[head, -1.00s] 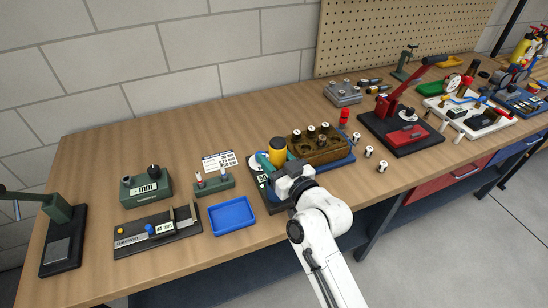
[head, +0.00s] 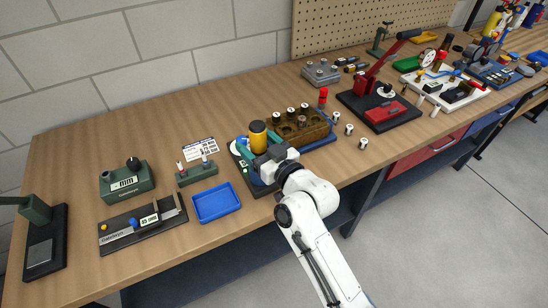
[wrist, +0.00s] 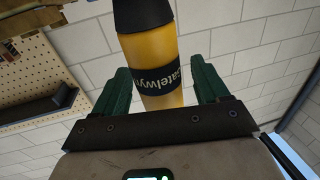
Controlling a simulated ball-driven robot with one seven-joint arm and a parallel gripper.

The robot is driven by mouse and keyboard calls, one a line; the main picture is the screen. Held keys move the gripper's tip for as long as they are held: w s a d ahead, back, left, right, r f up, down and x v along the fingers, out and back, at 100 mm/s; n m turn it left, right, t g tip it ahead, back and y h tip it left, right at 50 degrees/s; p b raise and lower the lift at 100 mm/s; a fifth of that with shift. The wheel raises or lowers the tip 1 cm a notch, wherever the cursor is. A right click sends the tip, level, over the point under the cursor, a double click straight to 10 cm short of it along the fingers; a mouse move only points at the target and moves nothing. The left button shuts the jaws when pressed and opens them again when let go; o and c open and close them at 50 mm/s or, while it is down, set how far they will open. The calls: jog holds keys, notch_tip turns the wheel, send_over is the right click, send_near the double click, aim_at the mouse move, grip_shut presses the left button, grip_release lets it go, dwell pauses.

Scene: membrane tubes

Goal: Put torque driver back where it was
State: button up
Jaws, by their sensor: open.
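The torque driver (head: 258,132), a yellow cylinder with a dark band and dark top, stands upright near the left end of the brown block in the head view. In the wrist view the driver (wrist: 150,50) fills the space between the two green fingers, its dark band lettered. My gripper (head: 259,150) is open, with a finger on each side of the driver; in the wrist view the gripper (wrist: 160,72) shows a gap beside the right finger. The driver's lower end is hidden behind my gripper in the head view.
A brown block (head: 312,134) with several white-topped pieces stands just right of the driver. A blue tray (head: 217,203) lies to the left. A red press (head: 385,108) stands to the right, with small cylinders between. Bare wood lies along the front right edge.

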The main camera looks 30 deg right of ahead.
jog(key=s+d+b, duration=0.2)
jog(key=s, duration=0.8)
jog(key=shift+s, duration=0.4)
jog(key=shift+d, duration=0.1)
jog(key=s+d+f+g+h, duration=0.1)
jog(key=s+f+g, duration=0.75)
jog(key=f, duration=0.45)
jog(key=s+d+f+m+g+h, duration=0.1)
jog(key=s+f+g, duration=0.1)
jog(key=s, duration=0.4)
jog(key=s+d+f+m+g, duration=0.1)
jog(key=s+d+f+g, duration=0.1)
jog(key=s, duration=0.4)
jog(key=s+d+f+g+h, duration=0.1)
jog(key=s+g, duration=0.3)
jog(key=s, duration=0.3)
jog(key=shift+d+f+m+h, duration=0.3)
jog(key=shift+f+m, duration=0.1)
